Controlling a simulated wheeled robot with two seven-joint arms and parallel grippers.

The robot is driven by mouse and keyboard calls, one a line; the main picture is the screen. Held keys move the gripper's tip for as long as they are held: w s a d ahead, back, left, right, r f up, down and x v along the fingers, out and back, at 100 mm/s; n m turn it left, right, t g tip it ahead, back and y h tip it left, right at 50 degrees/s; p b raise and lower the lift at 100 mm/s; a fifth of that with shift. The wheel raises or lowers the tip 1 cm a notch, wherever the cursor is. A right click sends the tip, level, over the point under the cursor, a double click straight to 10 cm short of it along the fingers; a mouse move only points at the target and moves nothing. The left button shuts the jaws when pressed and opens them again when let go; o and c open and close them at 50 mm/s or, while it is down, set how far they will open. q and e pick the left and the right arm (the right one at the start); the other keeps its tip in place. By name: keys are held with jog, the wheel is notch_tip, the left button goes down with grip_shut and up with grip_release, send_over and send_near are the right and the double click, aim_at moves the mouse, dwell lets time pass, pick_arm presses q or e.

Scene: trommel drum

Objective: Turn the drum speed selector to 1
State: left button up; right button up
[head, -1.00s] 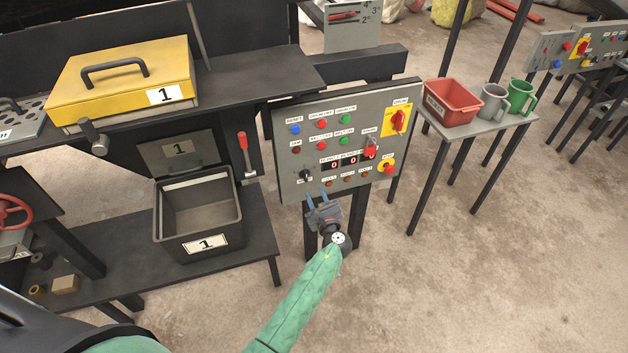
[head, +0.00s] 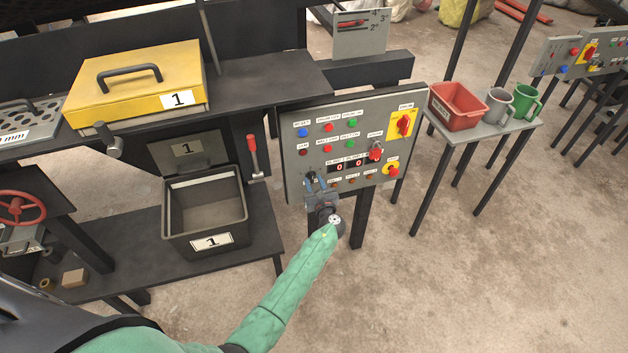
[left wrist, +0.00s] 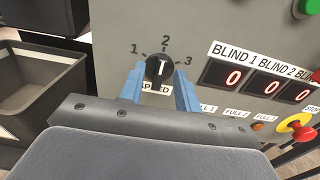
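The drum speed selector (left wrist: 159,69) is a black round knob on the grey control panel (left wrist: 115,25), with the marks 1, 2 and 3 around it and a SPEED label below. Its white pointer line stands upright, toward 2. In the head view the selector (head: 310,176) is at the panel's lower left, partly hidden by my gripper. My left gripper (left wrist: 159,88) is open, with its blue fingers on either side of the knob's lower part. I cannot tell whether they touch it. In the head view my left gripper (head: 320,187) is in front of the panel. My right gripper is not in view.
Red number displays (left wrist: 234,77) and a red stop button (left wrist: 301,126) are right of the selector. A red-handled lever (head: 253,153) and a grey bin (head: 205,210) stand left of the panel. A small table with a red box (head: 458,106) and mugs stands right.

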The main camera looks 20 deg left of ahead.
pick_arm(q)
jog(key=shift+w+a, duration=0.15)
jog(key=shift+a, duration=0.05)
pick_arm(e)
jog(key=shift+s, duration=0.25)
pick_arm(q)
grip_shut()
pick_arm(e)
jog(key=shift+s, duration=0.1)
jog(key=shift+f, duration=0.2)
